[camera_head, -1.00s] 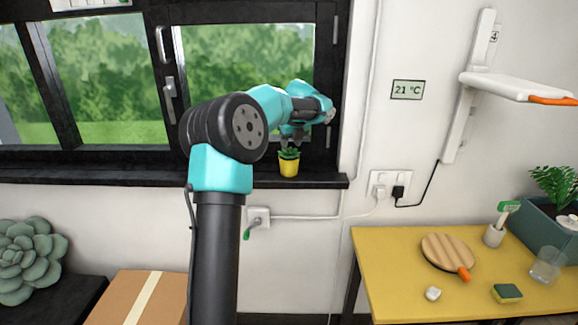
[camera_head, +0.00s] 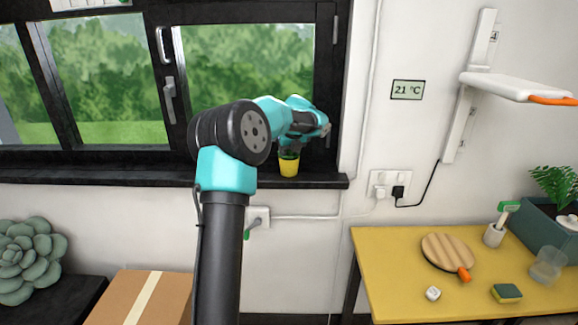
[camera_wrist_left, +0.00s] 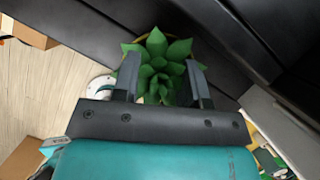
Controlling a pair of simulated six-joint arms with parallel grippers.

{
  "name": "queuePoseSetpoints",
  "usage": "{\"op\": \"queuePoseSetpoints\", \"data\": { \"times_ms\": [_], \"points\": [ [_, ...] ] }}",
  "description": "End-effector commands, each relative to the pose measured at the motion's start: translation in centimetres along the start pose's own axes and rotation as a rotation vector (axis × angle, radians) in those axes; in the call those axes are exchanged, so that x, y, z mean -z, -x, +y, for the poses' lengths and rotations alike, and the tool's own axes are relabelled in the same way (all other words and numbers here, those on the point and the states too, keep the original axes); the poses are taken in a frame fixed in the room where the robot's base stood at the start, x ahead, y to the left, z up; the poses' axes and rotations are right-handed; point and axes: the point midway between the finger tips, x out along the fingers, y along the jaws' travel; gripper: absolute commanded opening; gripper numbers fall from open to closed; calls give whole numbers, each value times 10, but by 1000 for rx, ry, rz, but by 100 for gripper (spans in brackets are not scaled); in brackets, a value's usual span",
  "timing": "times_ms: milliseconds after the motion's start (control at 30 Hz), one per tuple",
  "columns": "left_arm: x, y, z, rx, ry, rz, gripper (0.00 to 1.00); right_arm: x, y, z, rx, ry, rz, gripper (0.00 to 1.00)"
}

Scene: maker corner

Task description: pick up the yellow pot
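The yellow pot (camera_head: 289,168) stands upright on the black window sill near its right end. Its green succulent (camera_wrist_left: 158,66) fills the space between the fingers in the left wrist view, where the pot's rim is mostly hidden under the leaves. My left gripper (camera_head: 289,150) is directly above the pot and points down at it, covering most of the plant in the head view. In the wrist view the left gripper (camera_wrist_left: 160,75) is open, with one finger on each side of the leaves. My right gripper is not in view.
The black sill (camera_head: 325,180) ends just right of the pot, with the window frame (camera_head: 325,100) close behind. A yellow table (camera_head: 390,260) at the right holds a round wooden board (camera_head: 447,251) and a sponge (camera_head: 507,292). A cardboard box (camera_head: 120,297) stands at lower left.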

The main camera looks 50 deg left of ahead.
Motion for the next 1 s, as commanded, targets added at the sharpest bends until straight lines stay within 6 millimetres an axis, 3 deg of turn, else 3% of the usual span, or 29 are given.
{"op": "queuePoseSetpoints", "data": {
  "times_ms": [300, 700, 1000],
  "points": [
    [0, 0, 0, 0, 0, 0, 40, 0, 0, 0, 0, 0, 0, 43],
    [0, 0, 0, 0, 0, 0, 2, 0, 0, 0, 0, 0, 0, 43],
    [0, 1, 0, 1, 0, -1, 0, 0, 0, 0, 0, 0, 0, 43]
  ]
}}
